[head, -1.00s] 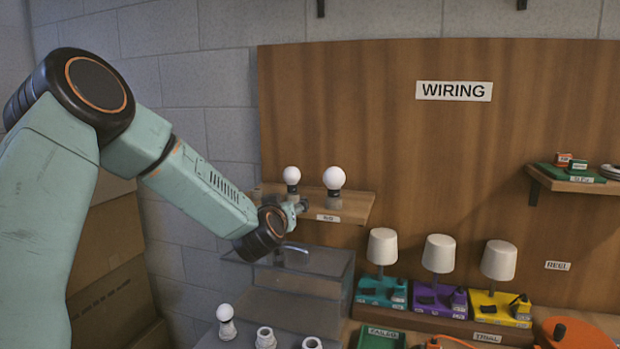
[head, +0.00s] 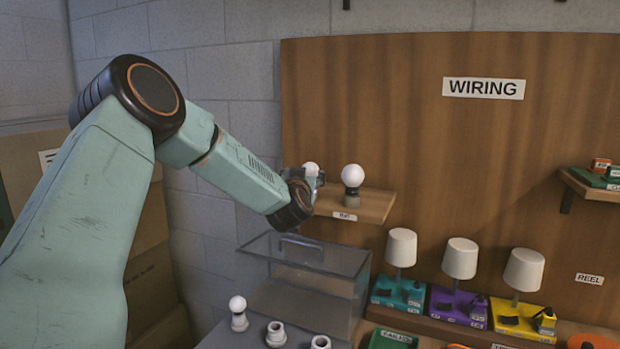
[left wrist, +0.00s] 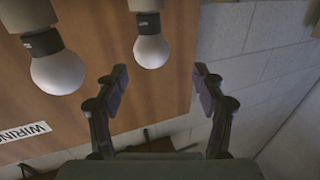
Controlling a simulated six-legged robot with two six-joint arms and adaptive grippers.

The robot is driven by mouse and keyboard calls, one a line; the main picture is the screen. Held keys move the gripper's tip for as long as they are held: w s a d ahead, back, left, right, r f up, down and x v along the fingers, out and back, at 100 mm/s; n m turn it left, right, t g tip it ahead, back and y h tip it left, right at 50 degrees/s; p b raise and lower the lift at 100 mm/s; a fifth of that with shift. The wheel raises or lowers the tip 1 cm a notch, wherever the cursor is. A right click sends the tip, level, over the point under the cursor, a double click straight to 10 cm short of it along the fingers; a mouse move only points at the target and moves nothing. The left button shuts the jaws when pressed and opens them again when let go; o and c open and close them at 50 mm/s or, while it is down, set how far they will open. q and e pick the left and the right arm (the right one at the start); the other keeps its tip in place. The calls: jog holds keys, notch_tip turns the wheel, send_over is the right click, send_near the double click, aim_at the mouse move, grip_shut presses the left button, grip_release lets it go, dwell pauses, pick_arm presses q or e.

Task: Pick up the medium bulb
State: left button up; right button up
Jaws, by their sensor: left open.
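Two white bulbs stand in dark sockets on the wall shelf. The left, smaller shelf bulb (head: 310,168) is partly hidden by my left gripper (head: 315,180). The larger bulb (head: 351,175) stands to its right. In the left wrist view, where the scene is upside down, the smaller shelf bulb (left wrist: 151,50) lies ahead of the open, empty jaws (left wrist: 162,80), nearer the left finger. The larger bulb (left wrist: 58,73) is outside them at left. I cannot tell whether the gripper touches the bulb. A third, small bulb (head: 237,304) stands on the lower bench. My right gripper is not in view.
The wooden shelf (head: 372,207) carries a small label. Two empty white sockets (head: 276,333) stand on the bench. Three lamps, including a teal-based one (head: 401,250), line the right. The brown WIRING board (head: 400,110) backs the shelf.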

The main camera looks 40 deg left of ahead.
aim_at(309, 171)
pick_arm(q)
jog(key=w, duration=0.3)
jog(key=shift+w+a+f, duration=0.1)
jog(key=shift+w, duration=0.05)
jog(key=shift+w+a+f, duration=0.1)
jog(key=shift+w+a, duration=0.2)
jog(key=shift+a, duration=0.3)
jog(key=shift+w+a+f, duration=0.1)
jog(key=shift+w+a, duration=0.2)
jog(key=shift+a, duration=0.25)
jog(key=shift+w+d+r, duration=0.15)
jog(key=shift+d, duration=0.4)
jog(key=shift+c, duration=0.5)
jog(key=shift+a, duration=0.5)
jog(key=c, duration=0.6)
jog(key=shift+d, duration=0.35)
jog(key=c, duration=0.4)
jog(key=shift+o, duration=0.2)
jog(key=shift+a, duration=0.1)
